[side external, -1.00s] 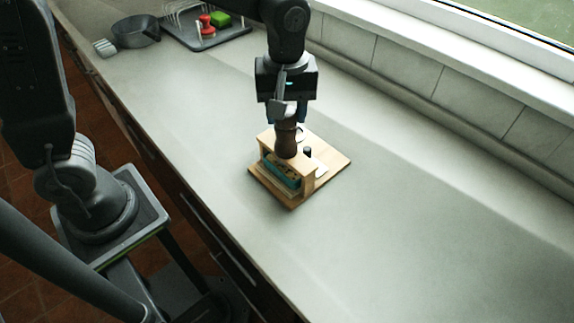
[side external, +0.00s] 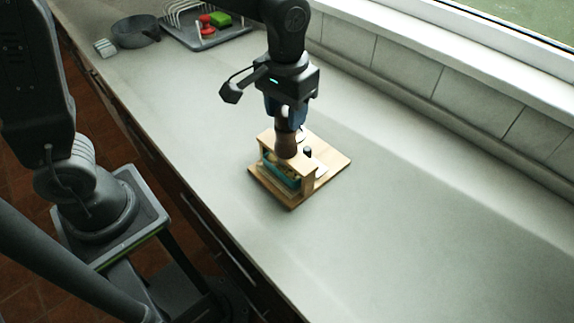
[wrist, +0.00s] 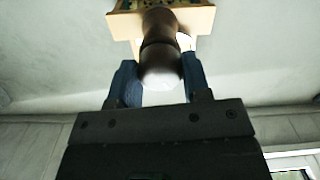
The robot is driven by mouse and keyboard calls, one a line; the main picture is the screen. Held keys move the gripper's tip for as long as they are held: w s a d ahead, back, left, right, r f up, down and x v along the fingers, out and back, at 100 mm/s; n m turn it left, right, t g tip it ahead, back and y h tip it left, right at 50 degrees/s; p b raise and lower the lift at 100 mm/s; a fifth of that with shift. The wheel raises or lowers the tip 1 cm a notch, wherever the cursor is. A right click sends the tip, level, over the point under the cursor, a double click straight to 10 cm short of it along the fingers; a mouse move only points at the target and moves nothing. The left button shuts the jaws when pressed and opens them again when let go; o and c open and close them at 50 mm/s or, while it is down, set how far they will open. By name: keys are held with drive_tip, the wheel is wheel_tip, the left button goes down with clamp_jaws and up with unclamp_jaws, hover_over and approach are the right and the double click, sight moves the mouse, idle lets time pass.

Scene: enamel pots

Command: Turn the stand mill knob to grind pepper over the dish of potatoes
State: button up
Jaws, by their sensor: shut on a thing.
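The brown mill (side external: 286,143) stands upright in a wooden stand (side external: 308,181) on the counter. Its knob shows in the wrist view (wrist: 161,66) between the two blue fingers of my gripper (wrist: 160,82). In the side view my gripper (side external: 287,118) points down at the mill from above and is shut on the knob. The teal dish of potatoes (side external: 279,174) sits under the stand's top, beneath the mill, and the stand partly hides it. Ground pepper is too small to make out.
A dish rack (side external: 185,15) with a red item (side external: 207,26) and a green sponge (side external: 221,18) stands at the back left. A dark pan (side external: 136,32) is beside it. The counter right of the stand is clear. The window wall runs along the right.

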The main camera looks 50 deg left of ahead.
drive_tip(key=m, duration=0.5)
drive_tip(key=shift+m, duration=0.3)
drive_tip(key=m, duration=0.6)
drive_tip(key=o, duration=1.4)
